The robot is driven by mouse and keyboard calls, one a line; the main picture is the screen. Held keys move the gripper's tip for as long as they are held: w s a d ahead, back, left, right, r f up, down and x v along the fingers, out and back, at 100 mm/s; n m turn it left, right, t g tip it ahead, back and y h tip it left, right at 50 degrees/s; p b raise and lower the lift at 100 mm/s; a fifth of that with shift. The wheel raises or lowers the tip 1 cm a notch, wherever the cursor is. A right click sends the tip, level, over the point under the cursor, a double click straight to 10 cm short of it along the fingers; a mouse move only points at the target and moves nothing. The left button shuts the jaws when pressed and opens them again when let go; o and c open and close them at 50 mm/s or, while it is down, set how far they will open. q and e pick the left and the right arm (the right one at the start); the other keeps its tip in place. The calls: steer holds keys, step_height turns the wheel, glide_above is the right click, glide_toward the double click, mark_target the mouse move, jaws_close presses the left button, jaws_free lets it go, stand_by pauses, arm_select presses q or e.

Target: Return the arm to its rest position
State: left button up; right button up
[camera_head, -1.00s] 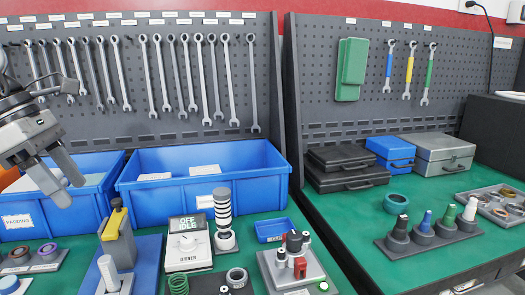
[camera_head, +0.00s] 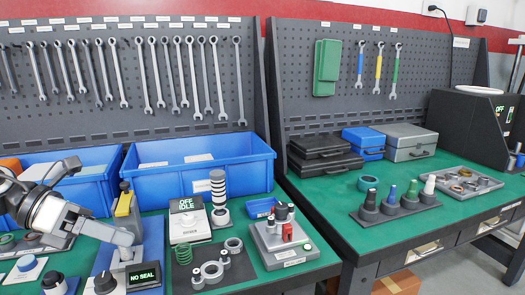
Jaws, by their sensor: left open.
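My left gripper (camera_head: 118,238) comes in from the left, low over the green bench, pointing right. It is open; I see nothing held in it. Its fingertips are over or beside a grey fixture (camera_head: 121,263) on a blue base plate (camera_head: 152,240); I cannot tell whether they touch it. A small display reading "NO SEAL" (camera_head: 144,276) is just below the fingertips. A yellow-topped grey block (camera_head: 125,207) stands behind them. My right gripper is not in view.
Large blue bins (camera_head: 200,185) line the back beneath a wrench pegboard. A tester reading "OFF IDLE" (camera_head: 188,220), a striped column (camera_head: 218,192) and a grey parts plate (camera_head: 285,248) stand right of the gripper. The right bench has cases, a holder with coloured plugs (camera_head: 395,207) and free green surface.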

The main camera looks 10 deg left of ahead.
arm_select(q)
steer(key=d+f+n+t+y, duration=0.1)
steer(key=d+f+n+t, duration=0.3)
steer(key=f+n+t, duration=0.55)
steer(key=d+f+n+t+y, duration=0.1)
steer(key=d+f+n+t, duration=0.35)
steer(key=n, duration=1.05)
steer(key=s+d+f+n+g+y, duration=0.3)
steer(key=s+f+n, duration=0.1)
steer(key=f+n, duration=0.3)
steer(key=s+d+f+n+g+y, duration=0.3)
steer(key=s+d+f+n+g, duration=0.1)
steer(key=f+n, duration=0.3)
steer(key=shift+s+d+f+n, duration=0.2)
steer(key=shift+s+f+n, duration=0.2)
steer(key=shift+s+n, duration=0.25)
steer(key=shift+s, duration=0.1)
